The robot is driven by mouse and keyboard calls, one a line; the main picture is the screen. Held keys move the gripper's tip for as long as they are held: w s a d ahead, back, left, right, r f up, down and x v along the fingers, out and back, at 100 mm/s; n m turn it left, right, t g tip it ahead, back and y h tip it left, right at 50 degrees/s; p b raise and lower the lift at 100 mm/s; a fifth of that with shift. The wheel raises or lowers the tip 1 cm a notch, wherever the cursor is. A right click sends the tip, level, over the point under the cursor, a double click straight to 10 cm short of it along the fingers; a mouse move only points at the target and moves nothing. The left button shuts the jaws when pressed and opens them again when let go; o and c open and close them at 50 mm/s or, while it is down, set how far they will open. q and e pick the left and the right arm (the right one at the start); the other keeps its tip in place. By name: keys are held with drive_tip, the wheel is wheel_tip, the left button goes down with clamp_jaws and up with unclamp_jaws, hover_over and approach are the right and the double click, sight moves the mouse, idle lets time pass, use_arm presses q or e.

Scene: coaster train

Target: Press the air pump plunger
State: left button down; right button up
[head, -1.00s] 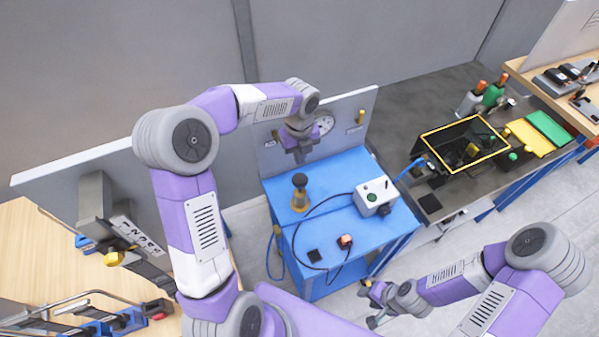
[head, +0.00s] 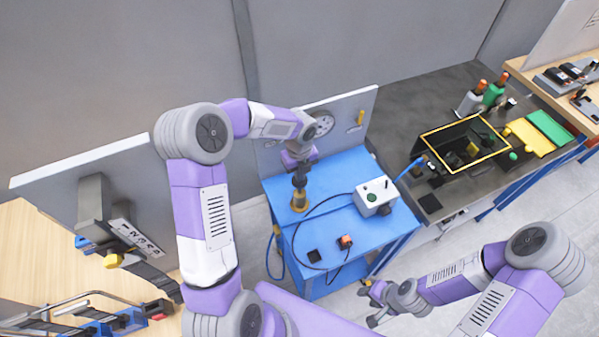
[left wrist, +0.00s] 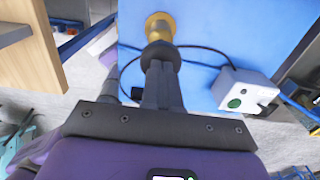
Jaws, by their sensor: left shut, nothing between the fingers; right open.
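The air pump stands upright on the blue cart (head: 335,178), with a brass-coloured body (head: 299,203) and a dark plunger knob on top. In the left wrist view the brass body (left wrist: 158,26) shows at the top, with the dark knob (left wrist: 160,53) right at my fingertips. My left gripper (head: 299,180) is shut and empty, pointing down directly over the knob. It looks to be touching or very close to the knob; I cannot tell how far the plunger is down. My right gripper (head: 371,305) is open and empty, low at the right of the cart.
A white control box (head: 375,196) with a green button sits on the cart, right of the pump, with a black cable looping near the pump. An orange-topped connector (head: 345,241) lies at the front. A gauge (head: 322,124) is on the panel behind.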

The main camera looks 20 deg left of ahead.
sight(299, 185)
use_arm(q)
wheel_tip(299, 185, down, 6)
drive_tip(key=b, duration=0.3)
drive_tip(key=shift+s+r, duration=0.1)
drive_tip(key=shift+s, duration=0.15)
drive_tip(key=shift+r+p, duration=0.5)
wheel_tip(299, 185, up, 4)
drive_tip(key=p, duration=0.3)
wheel_tip(299, 185, up, 10)
drive_tip(key=shift+w+f+b, duration=0.15)
drive_tip(key=shift+w+b, duration=0.05)
drive_tip(key=shift+b, duration=0.1)
